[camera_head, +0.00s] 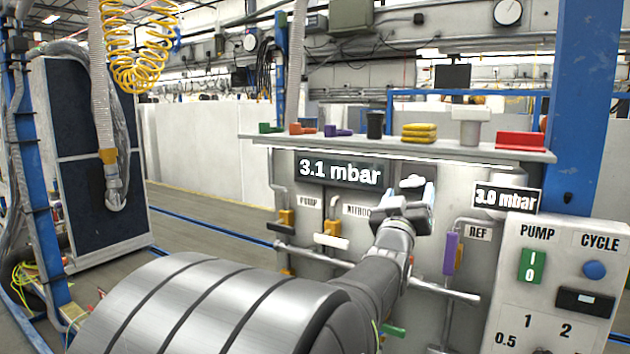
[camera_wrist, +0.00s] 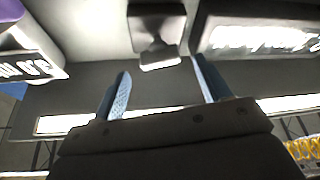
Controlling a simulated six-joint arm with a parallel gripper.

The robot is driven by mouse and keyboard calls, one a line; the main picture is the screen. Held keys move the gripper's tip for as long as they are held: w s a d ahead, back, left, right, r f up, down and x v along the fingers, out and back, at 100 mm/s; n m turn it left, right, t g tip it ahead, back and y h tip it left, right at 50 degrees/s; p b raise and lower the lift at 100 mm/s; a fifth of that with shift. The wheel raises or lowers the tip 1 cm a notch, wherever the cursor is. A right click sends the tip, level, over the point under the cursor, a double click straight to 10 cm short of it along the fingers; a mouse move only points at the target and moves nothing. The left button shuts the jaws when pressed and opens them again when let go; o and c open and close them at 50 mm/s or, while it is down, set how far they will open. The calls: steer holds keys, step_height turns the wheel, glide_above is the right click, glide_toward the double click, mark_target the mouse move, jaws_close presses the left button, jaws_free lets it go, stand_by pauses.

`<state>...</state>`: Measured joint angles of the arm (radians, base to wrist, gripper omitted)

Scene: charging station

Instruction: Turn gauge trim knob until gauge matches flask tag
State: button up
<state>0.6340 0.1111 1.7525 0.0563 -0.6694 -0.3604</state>
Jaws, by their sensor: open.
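The gauge display (camera_head: 340,172) on the panel reads 3.1 mbar. The tag (camera_head: 506,198) to its right reads 3.0 mbar; it also shows upside down in the wrist view (camera_wrist: 30,68). A pale-tipped knob (camera_head: 411,182) sits on the panel just right of the gauge display, partly hidden by my gripper. In the wrist view the knob (camera_wrist: 158,52) has a dark base and lies ahead, between the lines of my fingers. My gripper (camera_head: 413,197) is open in front of it, and in the wrist view its blue-grey fingers (camera_wrist: 162,88) stand apart with nothing gripped.
A shelf (camera_head: 400,149) with coloured blocks and cups runs above the panel. A purple handle (camera_head: 450,253) by the REF label and yellow handles (camera_head: 332,229) hang below on pipes. A control box (camera_head: 556,285) with PUMP and CYCLE buttons stands at right.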

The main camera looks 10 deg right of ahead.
mark_target(411, 186)
steer(key=shift+x, duration=2.6)
steer(key=c, duration=1)
steer(key=shift+o, duration=0.2)
steer(key=m+g+h, duration=0.1)
steer(key=m, duration=0.3)
steer(key=m+g+h, duration=0.1)
steer(key=m+h, duration=0.1)
steer(key=m, duration=0.2)
steer(key=shift+g, duration=0.4)
steer(key=o, duration=1)
steer(key=shift+c, duration=0.2)
